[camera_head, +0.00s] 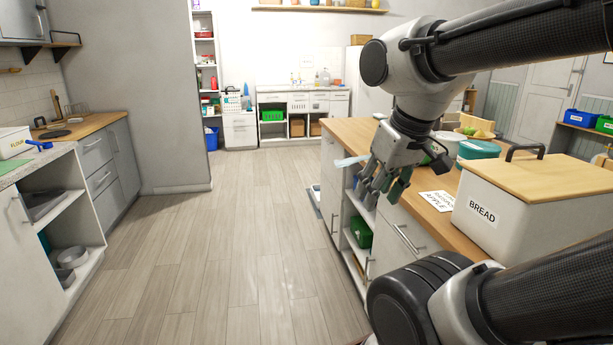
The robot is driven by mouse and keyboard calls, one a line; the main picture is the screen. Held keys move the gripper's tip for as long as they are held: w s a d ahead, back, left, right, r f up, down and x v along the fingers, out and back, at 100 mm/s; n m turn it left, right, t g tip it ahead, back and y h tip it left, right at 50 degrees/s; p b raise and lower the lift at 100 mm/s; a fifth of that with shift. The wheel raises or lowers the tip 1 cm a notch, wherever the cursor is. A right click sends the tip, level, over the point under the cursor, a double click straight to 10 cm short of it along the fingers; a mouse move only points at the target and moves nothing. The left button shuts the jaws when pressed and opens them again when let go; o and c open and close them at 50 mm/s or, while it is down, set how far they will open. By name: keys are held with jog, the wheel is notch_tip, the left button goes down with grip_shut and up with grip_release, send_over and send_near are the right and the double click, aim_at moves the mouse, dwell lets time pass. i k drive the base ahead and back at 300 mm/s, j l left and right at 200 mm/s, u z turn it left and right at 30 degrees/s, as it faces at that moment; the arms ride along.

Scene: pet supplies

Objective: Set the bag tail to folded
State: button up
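My gripper (381,190) points down beside the edge of the wooden-topped island counter, above its open shelves. Its fingers are small and partly overlap in this view, so I cannot tell whether they are open or shut. A thin pale blue-white piece (350,161) sticks out to the left of the fingers. It may be part of a bag, but I cannot tell, nor whether the gripper touches it. A small green patch (401,186) shows right beside the fingers. No bag tail can be made out clearly.
The island counter (350,133) bears a white BREAD box (485,214), a printed card (438,200) and a teal container (479,150). A green bin (361,230) sits on its shelf. A drawer or door at its left looks partly open. The wooden floor (235,240) is clear.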

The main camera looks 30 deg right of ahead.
aim_at(339, 163)
jog(key=i+j+z, duration=0.15)
jog(key=z, duration=0.2)
jog(key=i+j+z, duration=0.35)
jog(key=j+z, duration=0.15)
jog(key=z, duration=0.15)
jog(key=i+j, duration=0.15)
jog(key=i, duration=0.3)
jog(key=i+j+u, duration=0.1)
jog(key=i, duration=0.4)
